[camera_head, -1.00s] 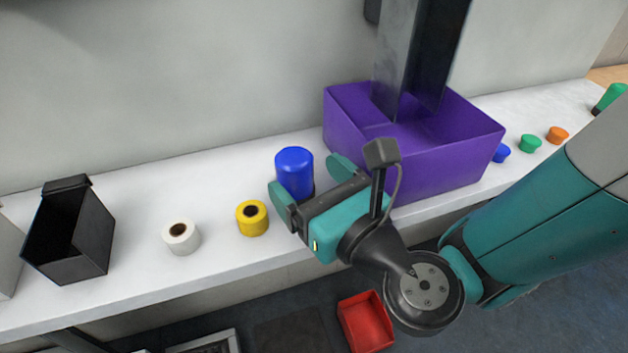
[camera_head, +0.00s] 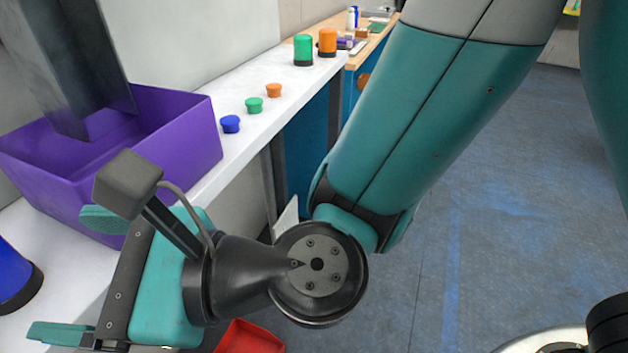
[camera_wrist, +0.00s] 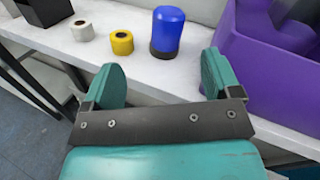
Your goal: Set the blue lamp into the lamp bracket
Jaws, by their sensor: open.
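The blue lamp (camera_head: 14,272), a blue cylinder with a dark base, stands upright on the white shelf, cut off by the left edge of the head view. The wrist view shows it whole (camera_wrist: 168,30), standing free beyond my fingertips. My gripper (camera_head: 80,276) is open and empty, its two teal fingers apart, pointing toward the lamp without touching it; the wrist view also shows the fingers (camera_wrist: 160,78). I cannot make out a lamp bracket for certain in either view.
A purple bin (camera_head: 180,150) stands on the shelf beside my gripper. Small blue (camera_head: 230,124), green (camera_head: 254,105) and orange (camera_head: 274,90) caps lie beyond it. Green (camera_head: 303,48) and orange (camera_head: 327,42) cylinders stand farther back. Yellow (camera_wrist: 121,42) and white (camera_wrist: 82,31) rolls are left of the lamp.

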